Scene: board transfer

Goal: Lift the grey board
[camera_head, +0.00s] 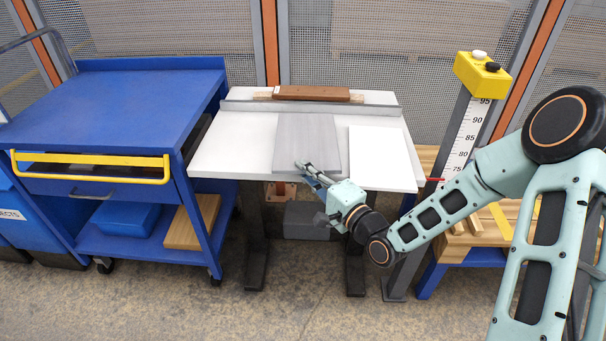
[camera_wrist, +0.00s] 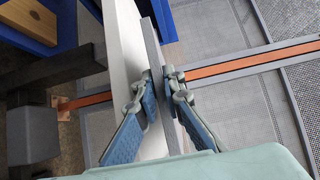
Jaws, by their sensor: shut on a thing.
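The grey board (camera_head: 308,138) lies over the white table (camera_head: 228,157), with its front end near the table's front edge. In the wrist view the board (camera_wrist: 152,45) shows edge-on as a thin grey strip running between the fingers. My gripper (camera_head: 307,172) reaches in from the front right to the board's front end. It is shut on the board, with one blue-padded finger on each side, as the wrist view (camera_wrist: 160,95) shows. I cannot tell whether there is a gap between the board and the table.
A white board (camera_head: 376,155) lies just right of the grey one. A brown block (camera_head: 312,93) lies at the table's back, behind a grey rail. A blue cart (camera_head: 120,100) stands left. A height scale with a yellow head (camera_head: 482,75) stands right, near my arm.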

